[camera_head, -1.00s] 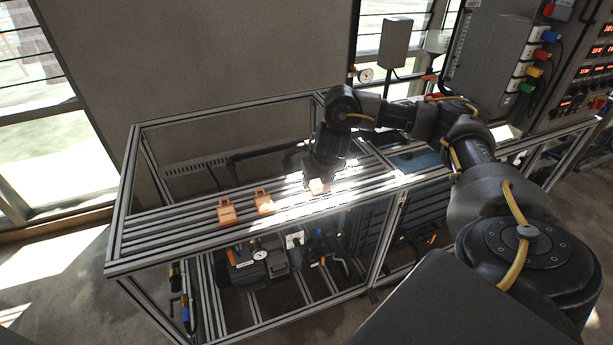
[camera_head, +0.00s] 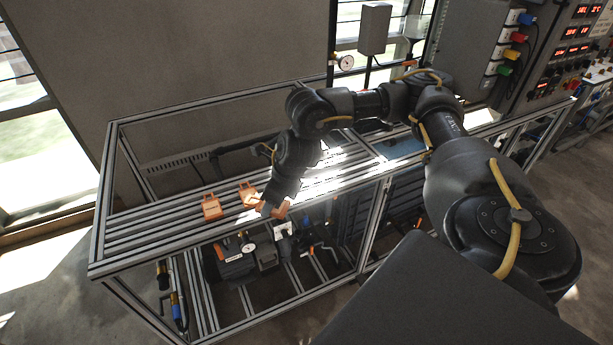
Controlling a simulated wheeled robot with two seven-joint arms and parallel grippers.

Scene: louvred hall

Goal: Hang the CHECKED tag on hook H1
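My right arm reaches in from the right, and its gripper (camera_head: 273,208) is low over the front part of the slatted bench. An orange tag (camera_head: 282,209) shows at its fingertips, held and tilted, partly hidden by the gripper. Two more orange tags lie on the bench slats to the left, one at the far left (camera_head: 212,206) and one nearer the gripper (camera_head: 249,194). The print on the tags is too small to read, so I cannot tell which is CHECKED. I cannot make out hook H1. My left gripper is not in view.
The metal-framed bench (camera_head: 150,237) has gauges and fittings beneath it. A grey box on a post (camera_head: 374,29) and a round gauge (camera_head: 346,62) stand behind it. At the right is a cabinet (camera_head: 470,45) with coloured plugs. The bench's left end is clear.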

